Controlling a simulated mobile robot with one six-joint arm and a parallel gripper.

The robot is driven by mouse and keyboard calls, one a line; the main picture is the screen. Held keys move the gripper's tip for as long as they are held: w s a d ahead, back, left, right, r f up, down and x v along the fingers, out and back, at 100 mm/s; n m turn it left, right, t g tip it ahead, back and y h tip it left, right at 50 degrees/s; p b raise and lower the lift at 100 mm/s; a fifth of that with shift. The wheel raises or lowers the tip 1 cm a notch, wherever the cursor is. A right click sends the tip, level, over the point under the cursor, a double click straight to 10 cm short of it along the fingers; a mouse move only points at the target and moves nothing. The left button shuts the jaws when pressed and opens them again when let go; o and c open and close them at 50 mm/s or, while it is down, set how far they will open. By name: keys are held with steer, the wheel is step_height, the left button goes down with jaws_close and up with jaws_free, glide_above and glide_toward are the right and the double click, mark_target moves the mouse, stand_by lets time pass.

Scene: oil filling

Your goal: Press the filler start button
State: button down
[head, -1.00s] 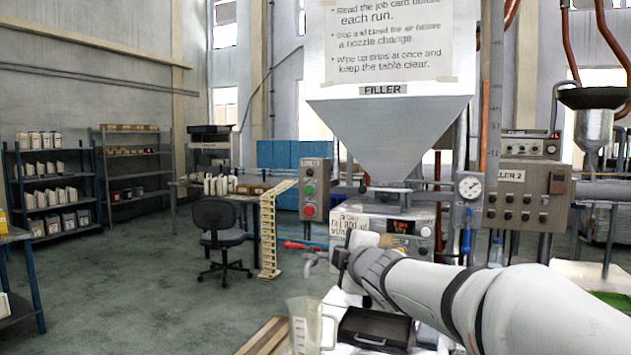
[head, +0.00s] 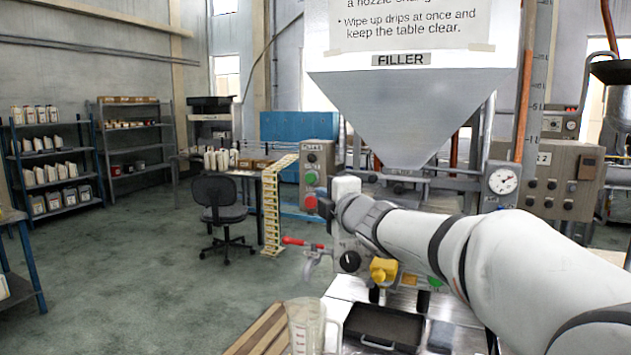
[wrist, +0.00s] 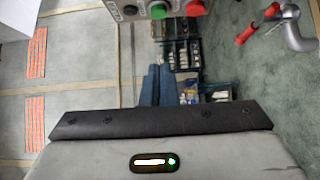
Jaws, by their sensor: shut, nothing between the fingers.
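A grey control box (head: 319,158) stands left of the filler's hopper in the head view. It carries a black knob, a green button (head: 311,178) and a red button (head: 310,202) below it. The green button (wrist: 158,10) and red button (wrist: 194,8) also show at the top edge of the wrist view. My gripper (head: 325,207) is at the box's lower right in the head view, close to the red button; contact cannot be told. Its dark fingers (wrist: 160,119) are shut and empty in the wrist view. The arm hides part of the filler's front.
The filler hopper (head: 412,110) hangs above my arm. A red-handled tap (head: 304,242) sticks out left, over a clear jug (head: 303,325). A black tray (head: 383,328) lies beside the jug. A chair (head: 218,205) stands behind; the floor at left is open.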

steer(key=shift+w, duration=0.2)
steer(key=p, duration=0.2)
glide_toward(306, 178)
steer(key=w+a, duration=0.1)
steer(key=a, duration=0.3)
steer(key=w, duration=0.1)
steer(key=w+d+p, duration=0.1)
steer(key=w, duration=0.1)
steer(key=shift+w, duration=0.1)
steer(key=shift+w+d+p, duration=0.15)
steer(key=shift+w+p, duration=0.15)
steer(key=shift+w, duration=0.1)
